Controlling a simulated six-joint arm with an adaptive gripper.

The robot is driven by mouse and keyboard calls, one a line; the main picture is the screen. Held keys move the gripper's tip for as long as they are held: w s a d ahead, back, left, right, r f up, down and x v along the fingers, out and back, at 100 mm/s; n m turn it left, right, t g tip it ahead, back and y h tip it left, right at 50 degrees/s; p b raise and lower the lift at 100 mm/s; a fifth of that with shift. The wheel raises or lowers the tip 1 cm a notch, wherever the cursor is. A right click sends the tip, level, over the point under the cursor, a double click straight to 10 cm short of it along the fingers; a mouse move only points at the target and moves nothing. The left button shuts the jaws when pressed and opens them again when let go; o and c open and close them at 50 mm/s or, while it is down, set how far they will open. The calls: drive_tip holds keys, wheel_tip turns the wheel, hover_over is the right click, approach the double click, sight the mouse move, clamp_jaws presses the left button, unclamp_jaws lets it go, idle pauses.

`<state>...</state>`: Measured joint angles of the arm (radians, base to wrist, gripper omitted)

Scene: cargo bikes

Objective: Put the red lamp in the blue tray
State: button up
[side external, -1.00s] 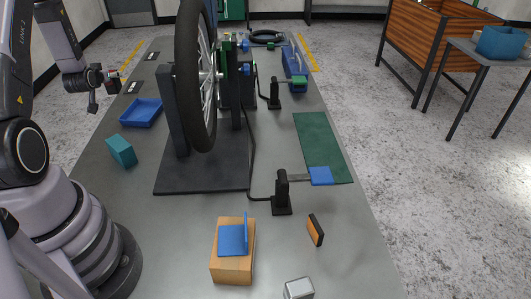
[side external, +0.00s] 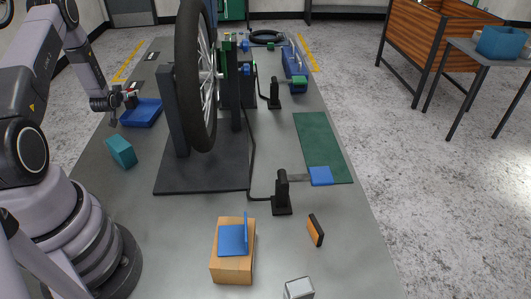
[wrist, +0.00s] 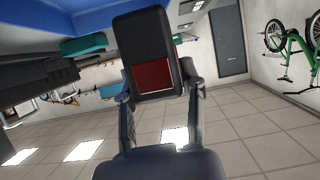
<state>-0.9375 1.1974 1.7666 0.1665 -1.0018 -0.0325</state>
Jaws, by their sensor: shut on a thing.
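The red lamp (wrist: 153,77), a dark block with a red face, is between the two fingers of my gripper (wrist: 158,88) in the wrist view. In the side external view the lamp (side external: 130,98) is small at the tip of my gripper (side external: 127,97). The gripper is shut on it. The blue tray (side external: 147,119) lies on the table left of the wheel stand. The lamp appears over the tray's left, far part; its exact height above the tray cannot be told. The gripper hides part of the tray's left side.
A teal block (side external: 121,152) sits just in front of the tray. The upright wheel (side external: 192,90) and its dark stand (side external: 205,175) rise to the tray's right. A wooden block with a blue bracket (side external: 232,262) and an orange-faced piece (side external: 316,230) lie nearer the camera.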

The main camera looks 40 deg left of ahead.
sight(132, 102)
drive_tip(key=shift+w+a+f, duration=0.1)
drive_tip(key=shift+a+f, duration=0.05)
drive_tip(key=shift+f, duration=0.8)
drive_tip(key=shift+w+a+f, duration=0.1)
drive_tip(key=shift+f, duration=0.8)
drive_tip(key=shift+f, duration=0.1)
drive_tip(key=o, duration=1.2)
